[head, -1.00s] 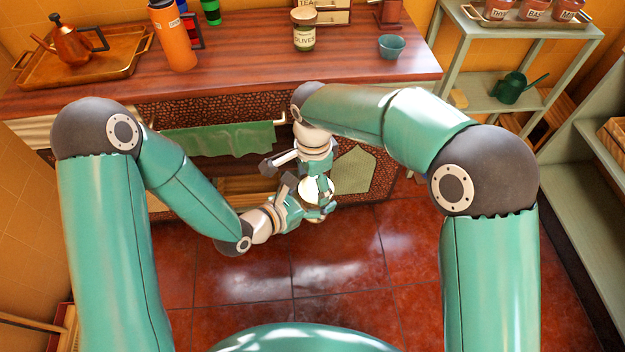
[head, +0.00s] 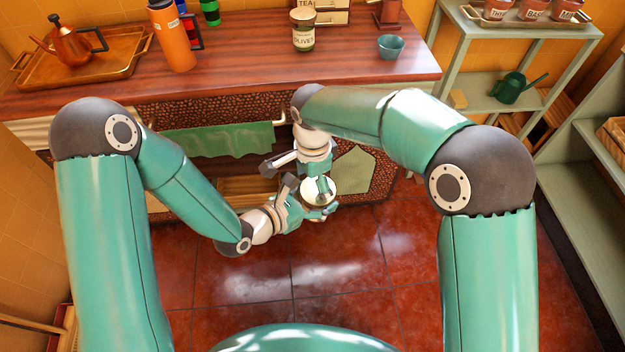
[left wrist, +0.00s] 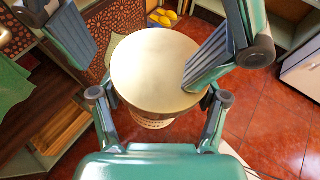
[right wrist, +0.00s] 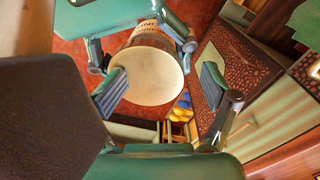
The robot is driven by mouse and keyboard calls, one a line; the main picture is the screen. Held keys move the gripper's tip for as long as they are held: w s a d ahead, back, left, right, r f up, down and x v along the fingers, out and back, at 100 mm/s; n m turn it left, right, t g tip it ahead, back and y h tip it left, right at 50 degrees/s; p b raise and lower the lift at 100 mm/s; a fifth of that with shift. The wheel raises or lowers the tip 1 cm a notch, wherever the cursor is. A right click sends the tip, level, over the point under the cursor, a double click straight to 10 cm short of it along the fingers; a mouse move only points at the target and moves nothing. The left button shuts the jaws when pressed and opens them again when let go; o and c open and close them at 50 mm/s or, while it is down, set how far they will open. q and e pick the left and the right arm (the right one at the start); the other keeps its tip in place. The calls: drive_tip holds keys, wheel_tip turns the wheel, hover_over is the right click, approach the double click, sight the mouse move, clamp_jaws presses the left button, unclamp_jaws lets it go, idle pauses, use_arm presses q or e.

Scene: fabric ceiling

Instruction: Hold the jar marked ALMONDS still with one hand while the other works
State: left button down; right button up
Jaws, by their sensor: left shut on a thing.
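The almond jar has a pale cream lid and a brown body. In the head view its lid (head: 311,198) shows low in front of the counter, partly covered by my grippers. My left gripper (left wrist: 160,101) is shut around the jar (left wrist: 150,75), with a finger on each side below the lid. In the right wrist view the jar (right wrist: 150,85) shows part of a label, not fully readable. My right gripper (right wrist: 163,88) is open over the lid. One finger overlaps the lid's edge in that view; the other stands apart. Whether the first touches the lid I cannot tell.
The wooden counter (head: 235,80) holds an olives jar (head: 304,28), an orange flask (head: 172,36), a teal bowl (head: 391,46) and a tray with a copper pot (head: 68,40). A green towel (head: 215,140) hangs below. The tiled floor (head: 340,285) is clear.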

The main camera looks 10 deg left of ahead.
idle(0.4)
wheel_tip(320, 180, up, 4)
drive_tip(key=shift+d+r, duration=0.1)
drive_tip(key=o, duration=0.3)
drive_tip(key=shift+s+r, duration=0.1)
drive_tip(key=shift+r, duration=0.25)
drive_tip(key=n, duration=0.1)
drive_tip(key=r+n, duration=0.1)
drive_tip(key=d+r, duration=0.1)
drive_tip(key=shift+s+n, duration=0.25)
drive_tip(key=shift+n, duration=0.15)
drive_tip(key=shift+s+d+r+n+y, duration=0.2)
drive_tip(key=shift+d+r+n+y, duration=0.1)
drive_tip(key=shift+n, duration=0.4)
drive_tip(key=shift+f, duration=0.25)
drive_tip(key=f, duration=0.7)
drive_tip(key=shift+w+a+f, duration=0.1)
drive_tip(key=shift+w+a, duration=0.05)
drive_tip(key=shift+a, duration=0.1)
